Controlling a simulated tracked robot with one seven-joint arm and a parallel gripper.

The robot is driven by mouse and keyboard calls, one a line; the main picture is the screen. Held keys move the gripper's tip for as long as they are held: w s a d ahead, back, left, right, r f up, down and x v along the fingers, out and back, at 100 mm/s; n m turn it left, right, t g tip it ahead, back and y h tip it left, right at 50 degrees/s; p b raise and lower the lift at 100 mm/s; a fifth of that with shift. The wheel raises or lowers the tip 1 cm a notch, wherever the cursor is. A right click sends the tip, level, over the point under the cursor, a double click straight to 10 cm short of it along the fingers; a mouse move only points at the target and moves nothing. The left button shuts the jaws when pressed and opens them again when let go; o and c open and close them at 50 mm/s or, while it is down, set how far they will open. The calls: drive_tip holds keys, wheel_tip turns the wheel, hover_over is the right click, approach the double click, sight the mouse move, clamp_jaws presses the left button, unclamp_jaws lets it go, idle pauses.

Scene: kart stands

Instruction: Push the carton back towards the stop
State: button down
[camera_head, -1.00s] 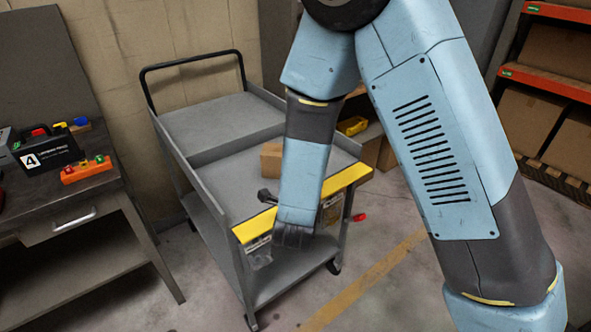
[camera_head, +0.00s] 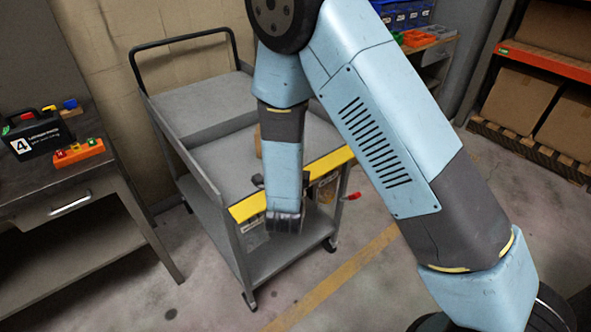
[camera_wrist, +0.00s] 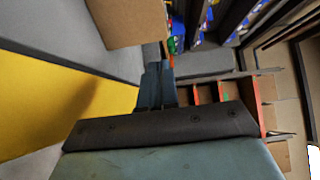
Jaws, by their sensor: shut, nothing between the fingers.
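The carton (camera_head: 258,142) is a brown box on the grey tray of the cart. In the head view my arm hides most of it. In the wrist view the carton (camera_wrist: 128,20) shows large at the top, ahead and slightly left of the fingertips. My gripper (camera_wrist: 157,82) is shut and empty, just short of the carton; contact cannot be made out. In the head view only a dark part of my gripper (camera_head: 258,181) shows beside my arm, above the cart's yellow front edge (camera_head: 295,185). A raised grey ledge (camera_head: 225,135) crosses the cart behind the carton; I cannot tell whether it is the stop.
The cart has raised side walls and a black handle (camera_head: 180,42) at the back. A workbench (camera_head: 70,195) with a black case (camera_head: 38,135) and an orange block (camera_head: 78,152) stands left. Shelving with boxes (camera_head: 525,112) stands right. The floor in front is clear.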

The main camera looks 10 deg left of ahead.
drive_tip(key=w, duration=0.1)
drive_tip(key=w+a, duration=0.1)
drive_tip(key=w, duration=0.1)
drive_tip(key=shift+w+a, duration=0.25)
drive_tip(key=shift+a, duration=0.15)
drive_tip(key=shift+w+a, duration=0.65)
drive_tip(key=shift+a, duration=0.05)
